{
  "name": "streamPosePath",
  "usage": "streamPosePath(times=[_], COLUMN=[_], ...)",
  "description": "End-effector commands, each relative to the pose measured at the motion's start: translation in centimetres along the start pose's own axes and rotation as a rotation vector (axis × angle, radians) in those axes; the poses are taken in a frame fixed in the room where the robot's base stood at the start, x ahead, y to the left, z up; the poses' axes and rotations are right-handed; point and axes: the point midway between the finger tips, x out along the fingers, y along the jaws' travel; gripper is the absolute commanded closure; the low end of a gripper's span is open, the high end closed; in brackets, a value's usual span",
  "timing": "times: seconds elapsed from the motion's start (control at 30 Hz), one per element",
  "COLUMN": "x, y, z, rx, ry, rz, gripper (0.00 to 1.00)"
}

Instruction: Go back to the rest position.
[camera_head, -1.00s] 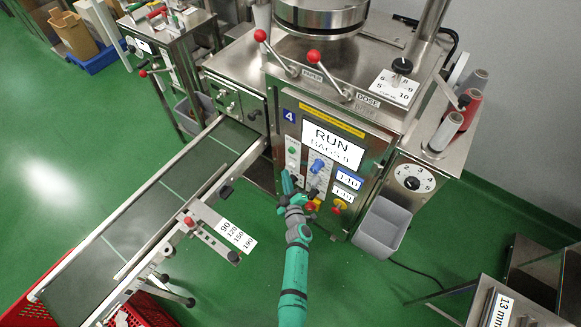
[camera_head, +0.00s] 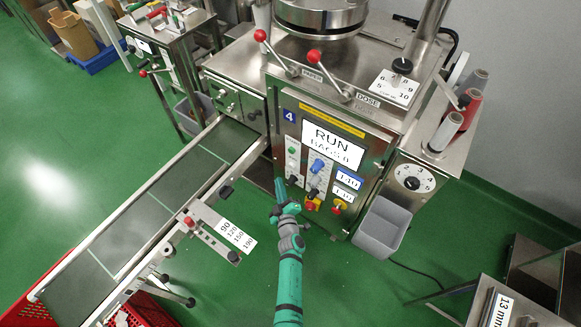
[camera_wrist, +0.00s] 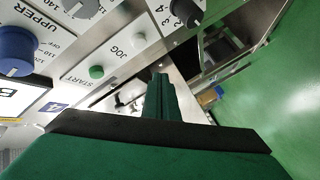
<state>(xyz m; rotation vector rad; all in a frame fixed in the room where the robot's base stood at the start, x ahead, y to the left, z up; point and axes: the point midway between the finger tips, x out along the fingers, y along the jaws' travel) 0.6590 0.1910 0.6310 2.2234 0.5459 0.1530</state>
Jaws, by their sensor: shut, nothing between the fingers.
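My gripper (camera_head: 280,188) is green, shut and empty. In the head view it is just left of and in front of the control panel (camera_head: 318,172) of packing machine number 4, apart from the buttons. The display (camera_head: 333,145) reads RUN and BAGS 8. In the wrist view the shut fingers (camera_wrist: 160,90) point up the picture. The green START button (camera_wrist: 96,72), the white JOG button (camera_wrist: 140,40) and a blue knob (camera_wrist: 16,50) show there beyond the gripper, upside down.
A conveyor (camera_head: 160,205) runs from the machine to the lower left, above a red crate (camera_head: 150,312). A grey bin (camera_head: 383,228) hangs at the machine's lower right. Another machine part (camera_head: 500,305) stands at bottom right. Green floor (camera_head: 380,290) is open between.

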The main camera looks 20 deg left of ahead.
Motion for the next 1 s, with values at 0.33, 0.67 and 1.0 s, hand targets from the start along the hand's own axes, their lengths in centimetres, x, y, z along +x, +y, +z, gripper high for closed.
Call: streamPosePath(times=[0.33,0.67,1.0], x=[0.0,-4.9,-18.6], y=[0.0,-0.4,0.4], z=[0.0,0.9,0.9], rx=[0.000,0.068,0.276], ry=[0.000,-0.035,-0.128], rz=[0.000,0.022,0.101], gripper=[1.00,1.00,1.00])
